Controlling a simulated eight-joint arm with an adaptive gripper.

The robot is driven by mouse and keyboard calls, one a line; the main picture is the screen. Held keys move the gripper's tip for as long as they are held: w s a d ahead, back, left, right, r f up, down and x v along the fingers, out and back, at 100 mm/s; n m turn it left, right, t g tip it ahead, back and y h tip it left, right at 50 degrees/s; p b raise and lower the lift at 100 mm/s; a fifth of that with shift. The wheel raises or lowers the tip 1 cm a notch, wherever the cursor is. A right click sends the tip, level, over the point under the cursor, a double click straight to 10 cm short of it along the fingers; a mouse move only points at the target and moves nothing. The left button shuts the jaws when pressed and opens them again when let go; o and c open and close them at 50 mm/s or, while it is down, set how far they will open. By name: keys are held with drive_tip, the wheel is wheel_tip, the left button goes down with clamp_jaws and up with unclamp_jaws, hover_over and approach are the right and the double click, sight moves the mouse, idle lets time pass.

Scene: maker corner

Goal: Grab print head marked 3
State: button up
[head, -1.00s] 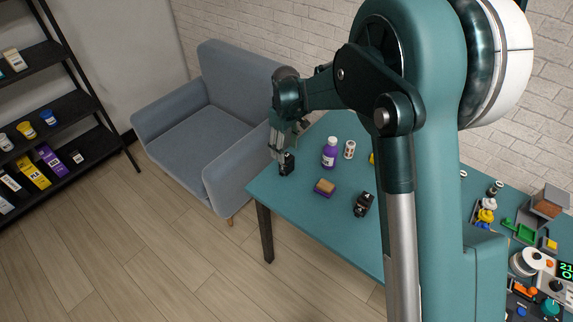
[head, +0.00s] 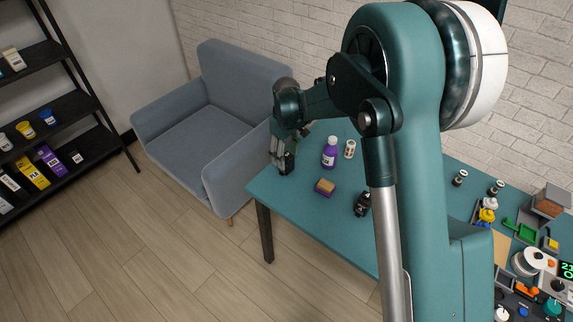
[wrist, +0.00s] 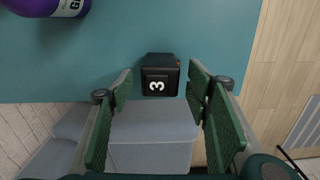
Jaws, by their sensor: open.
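The print head marked 3 (wrist: 160,75) is a small black block with a white 3 on its face. It sits on the teal table (wrist: 215,30) near the edge. In the head view the print head (head: 286,164) is at the table's left corner, partly hidden by my gripper. My gripper (wrist: 160,95) is open in the wrist view, its two green-padded fingers on either side of the print head's line, with gaps on both sides. In the head view my gripper (head: 281,165) points down at the print head. Another black print head (head: 362,204) stands farther right on the table; its mark is unclear.
A purple bottle (head: 329,153) and a small white container (head: 350,149) stand right of my gripper. A sponge-like block (head: 325,187) lies nearby. A grey armchair (head: 215,120) stands behind the table corner.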

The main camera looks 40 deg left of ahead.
drive_tip(key=shift+f+b, duration=0.3)
drive_tip(key=shift+f, duration=1.55)
drive_tip(key=c, duration=1.1)
drive_tip(key=shift+r, duration=0.1)
drive_tip(key=shift+r+p, duration=0.8)
drive_tip(key=shift+r, duration=4.15)
